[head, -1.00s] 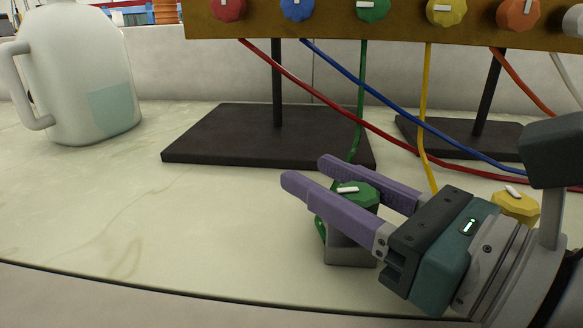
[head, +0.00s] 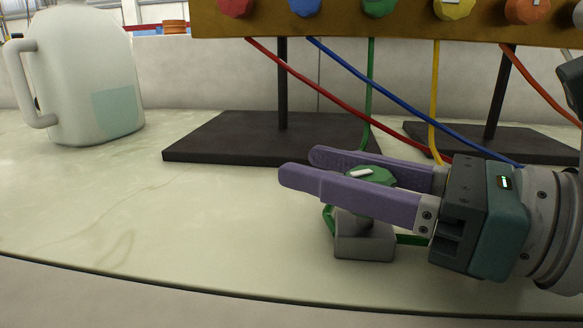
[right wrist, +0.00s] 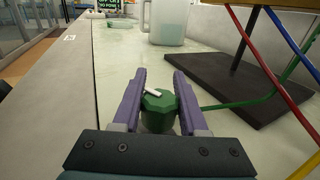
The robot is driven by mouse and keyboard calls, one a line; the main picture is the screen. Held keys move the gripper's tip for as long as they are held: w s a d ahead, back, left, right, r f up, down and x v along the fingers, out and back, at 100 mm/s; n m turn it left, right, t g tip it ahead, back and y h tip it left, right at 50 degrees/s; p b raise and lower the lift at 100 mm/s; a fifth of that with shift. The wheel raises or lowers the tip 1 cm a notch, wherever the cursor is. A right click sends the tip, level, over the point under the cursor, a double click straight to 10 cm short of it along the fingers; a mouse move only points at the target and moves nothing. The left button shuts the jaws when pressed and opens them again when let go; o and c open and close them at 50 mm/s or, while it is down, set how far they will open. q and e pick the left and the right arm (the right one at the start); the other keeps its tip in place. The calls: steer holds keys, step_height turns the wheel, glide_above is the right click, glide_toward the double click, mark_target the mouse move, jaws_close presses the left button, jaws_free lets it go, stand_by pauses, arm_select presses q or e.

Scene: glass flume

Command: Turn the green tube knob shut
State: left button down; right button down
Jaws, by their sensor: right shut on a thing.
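The green tube knob (head: 378,174) is faceted, with a white pointer bar on top. It sits on a small grey block (head: 364,247) on the bench, with a green tube (head: 412,239) at the block. My right gripper (head: 300,166) comes in from the right with its purple fingers on both sides of the knob, shut on it. In the right wrist view the knob (right wrist: 158,112) is between the fingers, its white bar slanted. The near finger hides part of the knob in the head view. My left gripper is not in view.
A rail of coloured knobs (head: 410,26) on dark stands (head: 240,138) is behind, with red, blue, green, yellow and orange tubes hanging down. A white jug (head: 75,70) stands at the back left. The bench (head: 140,220) left of the gripper is clear.

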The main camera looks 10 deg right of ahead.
steer(key=shift+c, duration=2.2)
jaws_free()
steer(key=shift+r, duration=0.1)
step_height(320, 180, up, 20)
steer(key=p, duration=1.6)
steer(key=shift+p, duration=0.4)
